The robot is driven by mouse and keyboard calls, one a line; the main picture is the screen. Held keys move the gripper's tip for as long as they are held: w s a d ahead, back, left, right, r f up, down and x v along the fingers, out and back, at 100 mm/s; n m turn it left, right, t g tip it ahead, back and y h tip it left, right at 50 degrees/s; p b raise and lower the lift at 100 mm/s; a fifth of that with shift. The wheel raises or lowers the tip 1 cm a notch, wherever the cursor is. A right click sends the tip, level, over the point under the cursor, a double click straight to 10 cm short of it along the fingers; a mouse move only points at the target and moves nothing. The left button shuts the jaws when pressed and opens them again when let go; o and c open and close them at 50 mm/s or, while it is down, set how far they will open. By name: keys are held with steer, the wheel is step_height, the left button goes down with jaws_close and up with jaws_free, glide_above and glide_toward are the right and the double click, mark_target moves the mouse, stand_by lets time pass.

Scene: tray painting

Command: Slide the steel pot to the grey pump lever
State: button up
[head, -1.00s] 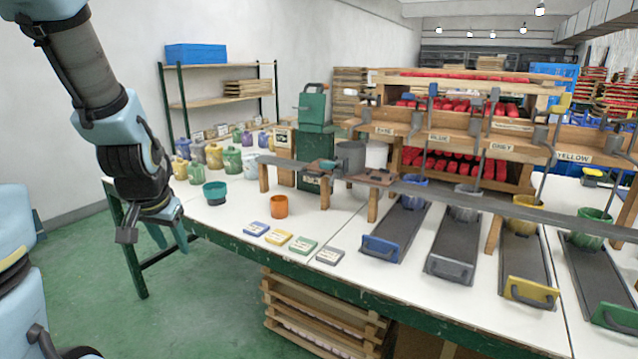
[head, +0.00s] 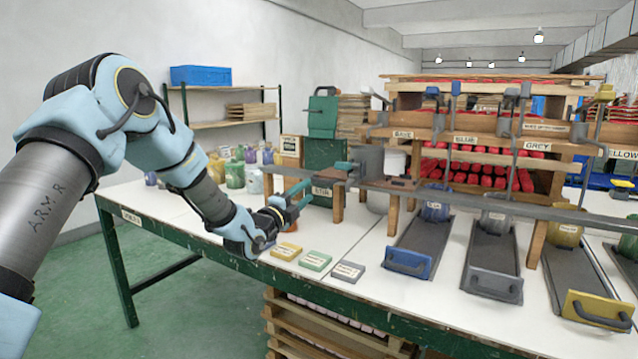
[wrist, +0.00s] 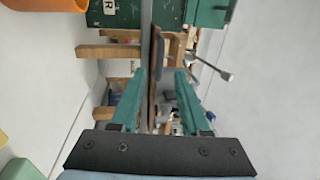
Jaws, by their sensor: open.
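The steel pot (head: 369,162), a plain grey cylinder, stands at the left part of the long grey rail (head: 470,200). The grey pump lever (head: 525,90) rises above the GREY label (head: 537,146), well to the right of the pot. My gripper (head: 297,192) is open and empty, left of the pot near the rail's left end, apart from the pot. In the wrist view its two teal fingers (wrist: 160,73) are spread, with the rail beyond them; the pot cannot be made out there.
Labelled cards (head: 315,261) lie on the white table below my gripper. Sloping trays with a blue handle (head: 409,262), a grey handle (head: 496,287) and a yellow handle (head: 598,308) stand at the right. Wooden posts (head: 393,215) hold the rail. An orange cup (wrist: 45,4) shows in the wrist view.

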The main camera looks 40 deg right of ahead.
mark_target(320, 181)
steer(key=p+x, duration=0.1)
steer(key=x, duration=0.7)
steer(key=shift+s, duration=0.1)
jaws_close()
stand_by(1.2)
